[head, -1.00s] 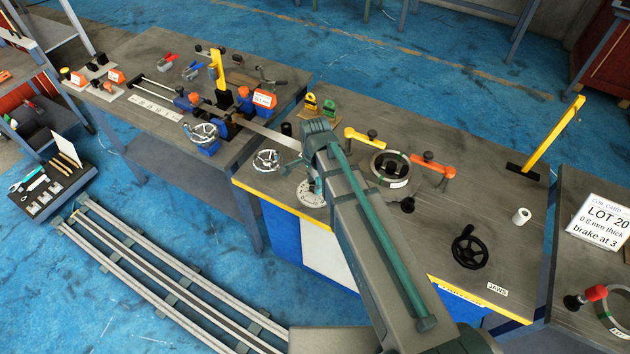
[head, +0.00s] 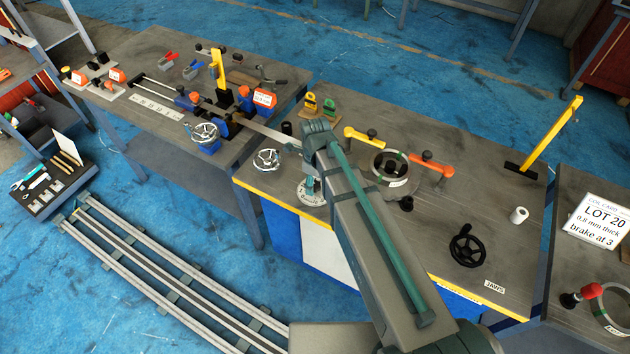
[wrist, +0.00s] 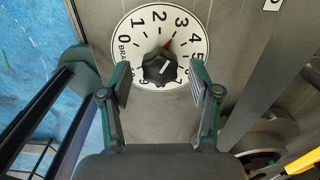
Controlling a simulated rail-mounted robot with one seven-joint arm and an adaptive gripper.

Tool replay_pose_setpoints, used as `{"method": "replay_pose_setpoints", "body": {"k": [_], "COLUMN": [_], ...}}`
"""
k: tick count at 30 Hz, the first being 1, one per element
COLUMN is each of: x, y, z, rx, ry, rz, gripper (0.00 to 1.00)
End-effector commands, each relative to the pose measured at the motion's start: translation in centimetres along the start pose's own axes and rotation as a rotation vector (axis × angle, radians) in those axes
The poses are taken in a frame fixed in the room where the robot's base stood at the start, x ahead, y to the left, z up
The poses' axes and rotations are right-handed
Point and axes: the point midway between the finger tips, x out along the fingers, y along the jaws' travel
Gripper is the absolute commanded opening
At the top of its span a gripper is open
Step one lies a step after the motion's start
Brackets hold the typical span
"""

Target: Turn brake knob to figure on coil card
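The brake knob (wrist: 160,68) is black and stands on a round white dial (wrist: 130,60) with printed figures. A red mark shows at the knob's upper right, on the side toward the 3; its exact reading is hard to tell. My gripper (wrist: 160,73) is open, with one finger on each side of the knob and visible gaps between. In the head view the dial (head: 312,197) is at the bench's front edge, partly hidden by my arm. The coil card (head: 597,220) at the right reads LOT 20, 0.8 mm thick, brake at 3.
A chrome handwheel (head: 267,160) stands left of the dial. A coil ring (head: 390,165) between yellow and orange handles is to its right. A black handwheel (head: 467,245) and a yellow post (head: 555,135) stand farther right.

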Motion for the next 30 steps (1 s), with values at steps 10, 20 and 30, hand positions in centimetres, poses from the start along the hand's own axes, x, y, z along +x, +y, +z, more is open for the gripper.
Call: {"method": "replay_pose_setpoints", "body": {"k": [10,20,30], "x": [-0.6,-3.5,-6.1], "y": [0.0,0.0,0.0], "z": [0.0,0.0,0.0], "rx": [-0.002,-0.002,-0.002], "ry": [0.0,0.0,0.0], "rz": [0.0,0.0,0.0], "gripper": [0.62,0.62,0.62]}}
